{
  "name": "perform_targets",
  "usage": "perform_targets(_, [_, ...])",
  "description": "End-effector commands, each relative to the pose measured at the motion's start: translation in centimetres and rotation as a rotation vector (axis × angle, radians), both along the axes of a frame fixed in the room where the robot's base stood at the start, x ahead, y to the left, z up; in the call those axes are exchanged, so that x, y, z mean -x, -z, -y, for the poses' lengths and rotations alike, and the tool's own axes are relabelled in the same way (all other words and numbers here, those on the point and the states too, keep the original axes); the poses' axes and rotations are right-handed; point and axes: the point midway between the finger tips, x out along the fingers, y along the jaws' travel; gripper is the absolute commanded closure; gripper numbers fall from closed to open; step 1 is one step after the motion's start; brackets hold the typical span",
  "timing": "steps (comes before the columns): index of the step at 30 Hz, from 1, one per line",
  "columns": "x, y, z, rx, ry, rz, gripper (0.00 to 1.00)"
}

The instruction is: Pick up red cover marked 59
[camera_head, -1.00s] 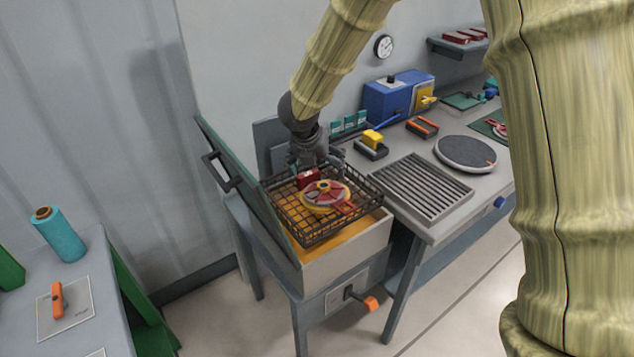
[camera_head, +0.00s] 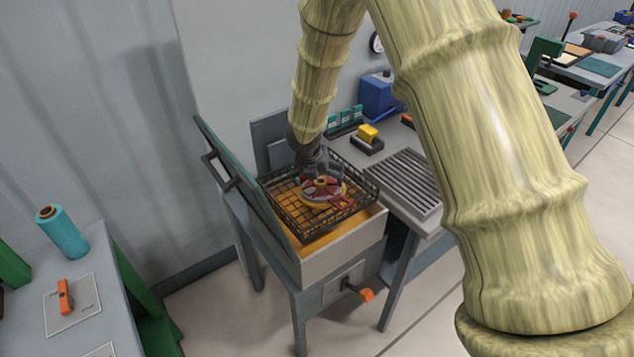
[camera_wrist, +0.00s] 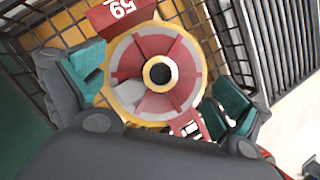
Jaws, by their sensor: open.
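A red piece marked 59 (camera_wrist: 122,12) shows at the top of the wrist view, at the edge of a round red-and-grey disc (camera_wrist: 183,48) with a yellow rim. I cannot tell whether the two are joined. The disc (camera_head: 322,187) lies in a black wire basket (camera_head: 352,172). A smaller red tab (camera_wrist: 187,125) with pale marks sits at the disc's lower right. My gripper (camera_wrist: 155,88) is open, its teal-padded fingers on either side of the disc; contact is not clear. In the head view my gripper (camera_head: 310,168) is low over the basket and hides the marked piece.
The basket sits in an orange-lined open box (camera_head: 340,245) with a raised green lid (camera_head: 235,180) on its left. A grey slatted rack (camera_head: 405,180) stands to the right. A yellow block (camera_head: 368,132) and a blue machine (camera_head: 380,97) are behind.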

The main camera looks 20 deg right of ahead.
Motion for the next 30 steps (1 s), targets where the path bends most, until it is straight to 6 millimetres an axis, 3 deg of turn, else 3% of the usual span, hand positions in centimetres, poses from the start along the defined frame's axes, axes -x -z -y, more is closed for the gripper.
perform_targets(6, [-0.4, 1.4, 0.4, 0.001, -0.001, -0.001, 0.00])
perform_targets(15, [-0.5, 1.6, 0.4, 0.000, 0.000, 0.000, 0.00])
perform_targets(30, [-0.5, 1.7, 0.5, 0.000, 0.000, 0.000, 0.89])
